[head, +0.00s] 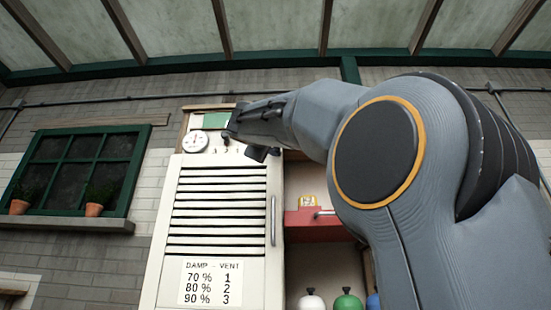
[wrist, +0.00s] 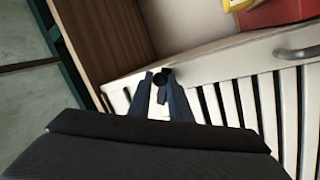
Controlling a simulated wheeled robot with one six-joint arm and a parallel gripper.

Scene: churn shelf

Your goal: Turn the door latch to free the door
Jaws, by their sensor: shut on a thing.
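The white slatted door (head: 217,255) stands in front of me, with a grey upright handle (head: 273,220) near its right edge. My gripper (head: 235,132) is at the top of the door in the head view, where the latch is hidden or too small to make out. In the wrist view my gripper (wrist: 161,95) is shut on a small dark part, which looks like the door latch (wrist: 161,77), at the door's edge. Its exact turn angle is hard to tell. The door's slats and handle (wrist: 298,52) also show there.
A round white dial (head: 195,141) and a green panel (head: 216,120) are above the door. A window with potted plants (head: 94,209) is at left.

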